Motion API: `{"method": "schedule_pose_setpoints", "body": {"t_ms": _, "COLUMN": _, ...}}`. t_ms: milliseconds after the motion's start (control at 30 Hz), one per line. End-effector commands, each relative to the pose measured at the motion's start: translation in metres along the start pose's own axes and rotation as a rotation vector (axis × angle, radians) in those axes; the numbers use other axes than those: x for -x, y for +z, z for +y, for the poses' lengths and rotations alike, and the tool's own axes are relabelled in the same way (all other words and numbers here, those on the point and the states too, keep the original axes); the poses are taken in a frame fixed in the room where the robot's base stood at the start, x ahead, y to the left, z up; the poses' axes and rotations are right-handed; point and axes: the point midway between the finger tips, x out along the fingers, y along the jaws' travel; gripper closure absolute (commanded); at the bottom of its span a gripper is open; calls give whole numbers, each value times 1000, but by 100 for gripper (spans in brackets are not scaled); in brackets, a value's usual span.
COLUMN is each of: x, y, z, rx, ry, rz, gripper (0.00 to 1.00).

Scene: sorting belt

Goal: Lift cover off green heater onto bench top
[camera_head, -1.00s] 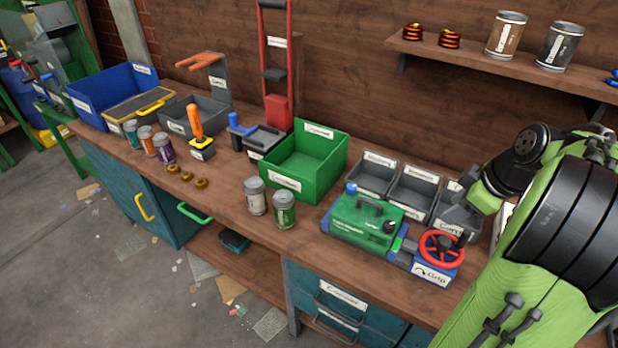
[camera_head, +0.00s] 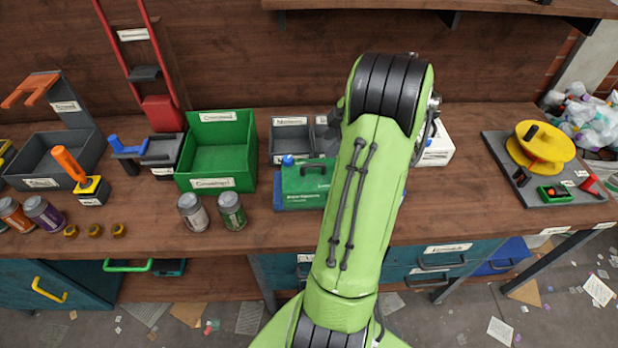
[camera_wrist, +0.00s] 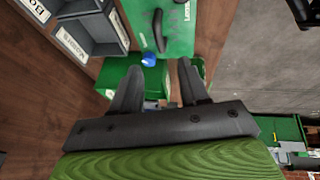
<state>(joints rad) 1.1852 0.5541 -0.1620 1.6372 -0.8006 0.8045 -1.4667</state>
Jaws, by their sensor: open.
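The green heater (camera_head: 305,198) stands on the bench in the head view, its right part hidden behind my arm. Its green cover (camera_head: 308,178) has a dark handle (camera_head: 322,166) on top and a blue knob (camera_head: 288,160) at the left corner. In the wrist view the cover (camera_wrist: 178,40) is at the top, with the handle (camera_wrist: 158,31) and the blue knob (camera_wrist: 149,60). My gripper (camera_wrist: 160,66) is open and empty, its fingertips apart from the handle. My arm hides the gripper in the head view.
A green bin (camera_head: 186,180) stands left of the heater, with two cans (camera_head: 193,212) in front. Grey bins (camera_head: 290,148) stand behind it.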

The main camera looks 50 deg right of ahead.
Motion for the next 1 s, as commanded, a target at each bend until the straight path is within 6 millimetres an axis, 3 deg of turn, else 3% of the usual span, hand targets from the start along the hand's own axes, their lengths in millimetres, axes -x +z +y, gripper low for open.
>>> {"method": "schedule_pose_setpoints", "body": {"t_ms": 33, "x": -17, "y": 0, "z": -1, "rx": 1, "ry": -5, "rz": 3, "gripper": 56}}
{"method": "schedule_pose_setpoints", "body": {"t_ms": 100, "x": -33, "y": -1, "z": -1, "rx": 2, "ry": -4, "rz": 2, "gripper": 56}}
{"method": "schedule_pose_setpoints", "body": {"t_ms": 333, "x": -62, "y": 0, "z": 0, "rx": 0, "ry": -2, "rz": 0, "gripper": 56}}
{"method": "schedule_pose_setpoints", "body": {"t_ms": 500, "x": -95, "y": 2, "z": -1, "rx": 1, "ry": -4, "rz": 1, "gripper": 56}}
{"method": "schedule_pose_setpoints", "body": {"t_ms": 600, "x": -104, "y": 2, "z": -1, "rx": 0, "ry": -1, "rz": 0, "gripper": 56}}
{"method": "schedule_pose_setpoints", "body": {"t_ms": 800, "x": -105, "y": 2, "z": 0, "rx": 0, "ry": 0, "rz": -1, "gripper": 56}}
{"method": "schedule_pose_setpoints", "body": {"t_ms": 1000, "x": -104, "y": 2, "z": 0, "rx": 0, "ry": 0, "rz": 0, "gripper": 85}}
